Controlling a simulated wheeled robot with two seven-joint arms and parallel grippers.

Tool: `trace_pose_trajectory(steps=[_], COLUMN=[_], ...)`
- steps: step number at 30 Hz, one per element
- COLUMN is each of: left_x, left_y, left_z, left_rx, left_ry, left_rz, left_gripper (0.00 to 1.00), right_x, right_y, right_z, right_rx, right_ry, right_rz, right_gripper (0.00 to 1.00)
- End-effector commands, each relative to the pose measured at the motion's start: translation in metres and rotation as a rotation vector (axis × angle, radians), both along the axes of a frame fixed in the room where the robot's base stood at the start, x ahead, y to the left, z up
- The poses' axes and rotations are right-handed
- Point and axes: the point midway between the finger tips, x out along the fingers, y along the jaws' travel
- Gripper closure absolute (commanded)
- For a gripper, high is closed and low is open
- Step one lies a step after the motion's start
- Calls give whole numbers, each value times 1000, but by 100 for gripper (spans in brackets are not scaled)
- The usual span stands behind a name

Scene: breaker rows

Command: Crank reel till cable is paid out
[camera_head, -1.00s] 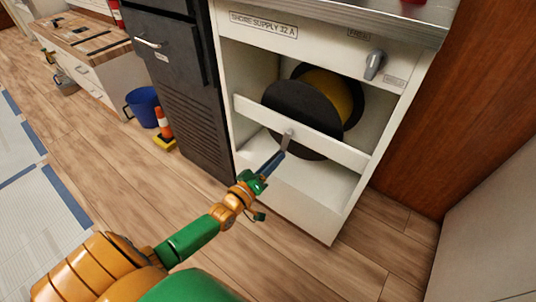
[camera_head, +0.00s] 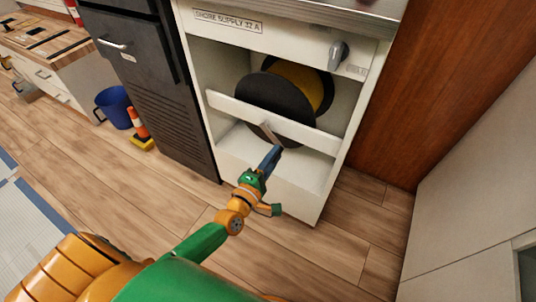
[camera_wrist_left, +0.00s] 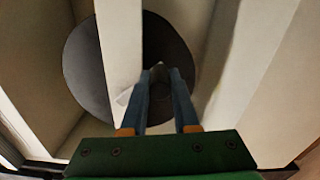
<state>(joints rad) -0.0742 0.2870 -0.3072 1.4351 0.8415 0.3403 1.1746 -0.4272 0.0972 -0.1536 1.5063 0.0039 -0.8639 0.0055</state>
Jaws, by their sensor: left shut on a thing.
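The cable reel stands inside an open white cabinet. It has black flanges (camera_head: 262,95) and yellow cable (camera_head: 300,84) wound between them. A grey crank (camera_head: 268,131) sits at the white crossbar (camera_head: 312,134) in front of the reel. My left gripper (camera_head: 275,152) reaches up to the crank and is shut on its handle. In the left wrist view, the handle (camera_wrist_left: 158,72) shows between the two blue fingers, with the black flange (camera_wrist_left: 84,68) behind the crossbar (camera_wrist_left: 120,45). The fingers hide part of the crank. My right gripper is out of view.
A grey knob (camera_head: 338,53) is on the cabinet's upper panel, beside a SHORE SUPPLY 32 A label (camera_head: 228,21). A dark cabinet (camera_head: 150,85) stands to the left, then an orange cone (camera_head: 139,128) and a blue bucket (camera_head: 114,107). The wooden floor in front is clear.

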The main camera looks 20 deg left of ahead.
Motion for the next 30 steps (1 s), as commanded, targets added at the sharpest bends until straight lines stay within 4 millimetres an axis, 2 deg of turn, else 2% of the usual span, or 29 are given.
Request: trace_pose_trajectory(steps=[15, 30], left_x=[-2, -2], left_y=[-19, -22], left_z=[31, 44], left_rx=[-438, -625], left_ry=[34, 49], left_rz=[0, 1], left_gripper=[100, 100], right_x=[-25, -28], right_y=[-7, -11], right_z=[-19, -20], right_rx=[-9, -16], right_ry=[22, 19], right_rz=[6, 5], right_gripper=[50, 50])
